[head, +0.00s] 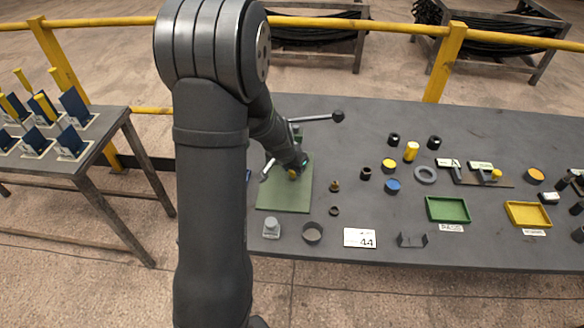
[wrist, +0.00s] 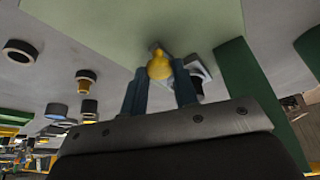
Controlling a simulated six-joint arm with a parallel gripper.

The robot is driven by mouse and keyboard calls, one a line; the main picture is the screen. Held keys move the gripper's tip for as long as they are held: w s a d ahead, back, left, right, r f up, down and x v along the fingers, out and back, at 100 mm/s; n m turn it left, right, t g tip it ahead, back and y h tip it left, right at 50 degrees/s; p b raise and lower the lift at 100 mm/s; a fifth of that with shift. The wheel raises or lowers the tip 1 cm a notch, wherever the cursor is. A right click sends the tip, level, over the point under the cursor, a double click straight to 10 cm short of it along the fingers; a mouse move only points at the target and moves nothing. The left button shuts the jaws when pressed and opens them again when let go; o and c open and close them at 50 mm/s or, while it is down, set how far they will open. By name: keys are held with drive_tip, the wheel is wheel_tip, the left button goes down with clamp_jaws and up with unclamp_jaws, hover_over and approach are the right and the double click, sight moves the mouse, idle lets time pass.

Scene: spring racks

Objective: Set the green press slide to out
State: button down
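The green press stands at the back left of the table, with a flat green base plate (head: 285,195), which also fills the top of the wrist view (wrist: 100,25). Its lever bar ends in a black knob (head: 338,116). A green upright (wrist: 240,85) shows in the wrist view. My gripper (head: 295,165) is low over the plate. In the wrist view its two dark fingers (wrist: 160,75) stand on either side of a yellow knob (wrist: 159,65), which fills the gap between them. My arm hides much of the press, and the rest of the slide is hard to make out.
Right of the plate are small rings and brass parts (head: 335,186). A grey block (head: 271,229), a dark ring (head: 312,233) and a card marked 44 (head: 360,238) lie in front. Green (head: 448,209) and yellow (head: 527,214) trays stand farther right.

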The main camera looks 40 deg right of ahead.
drive_tip(key=s+a, duration=0.7)
drive_tip(key=shift+s+a, duration=0.35)
drive_tip(key=shift+s, duration=0.05)
drive_tip(key=c, duration=1.3)
unclamp_jaws()
drive_tip(key=shift+s+a, duration=0.1)
drive_tip(key=shift+o, duration=0.8)
drive_tip(key=shift+r, duration=0.45)
drive_tip(key=v, duration=1.6)
drive_tip(key=shift+a+r, duration=0.15)
drive_tip(key=shift+a, duration=0.1)
